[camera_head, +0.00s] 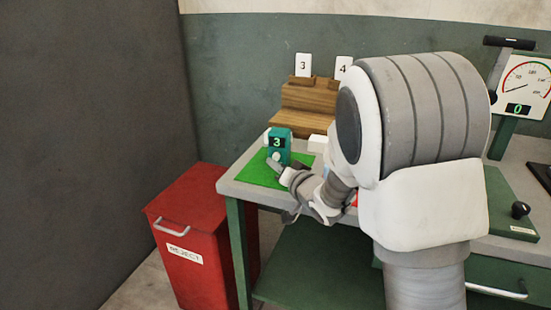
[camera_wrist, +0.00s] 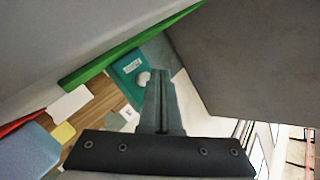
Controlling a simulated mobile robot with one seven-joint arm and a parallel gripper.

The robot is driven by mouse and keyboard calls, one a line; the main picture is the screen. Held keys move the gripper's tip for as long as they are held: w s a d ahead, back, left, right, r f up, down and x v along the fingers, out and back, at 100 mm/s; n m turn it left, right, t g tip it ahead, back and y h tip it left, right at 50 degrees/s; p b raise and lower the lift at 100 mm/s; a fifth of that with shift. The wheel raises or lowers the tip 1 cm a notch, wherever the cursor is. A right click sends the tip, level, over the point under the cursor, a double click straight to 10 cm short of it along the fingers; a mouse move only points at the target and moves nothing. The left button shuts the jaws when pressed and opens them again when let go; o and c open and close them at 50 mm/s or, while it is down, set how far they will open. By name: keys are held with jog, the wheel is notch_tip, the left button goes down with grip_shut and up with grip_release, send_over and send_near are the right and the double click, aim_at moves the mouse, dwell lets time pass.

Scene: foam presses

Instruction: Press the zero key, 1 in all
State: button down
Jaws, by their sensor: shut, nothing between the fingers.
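A teal counter (camera_head: 278,146) stands on a green mat (camera_head: 258,178) near the bench's left end. Its dark display reads 3. A white round knob (camera_head: 266,138) sits on its left side. In the wrist view the teal counter (camera_wrist: 128,72) shows a small label and the white knob (camera_wrist: 143,78). I cannot read a zero mark on it. My gripper (camera_head: 275,165) is shut and empty, low in front of the counter. In the wrist view my fingertips (camera_wrist: 160,73) appear just right of the knob; I cannot tell whether they touch it.
A wooden stepped stand (camera_head: 305,103) with cards 3 (camera_head: 303,65) and 4 (camera_head: 343,67) stands behind. A red reject bin (camera_head: 185,225) is left of the bench. A dial gauge (camera_head: 525,85) stands at right. My arm hides the bench's middle.

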jog(key=shift+w, duration=0.1)
dwell(0.5)
jog(key=shift+w+d, duration=0.15)
jog(key=shift+w, duration=0.2)
jog(key=shift+w+d, duration=0.15)
jog(key=shift+w, duration=0.25)
dwell(0.6)
jog(key=shift+s, duration=0.15)
jog(key=shift+s+a+b, duration=0.3)
jog(key=shift+s, duration=0.4)
jog(key=shift+s+a+b, duration=0.25)
jog(key=shift+s, duration=0.55)
jog(key=shift+s+a+b, duration=0.2)
jog(key=shift+s+b, duration=0.05)
jog(key=shift+s, duration=0.55)
jog(key=shift+s+a+b, duration=0.25)
jog(key=shift+s, duration=0.55)
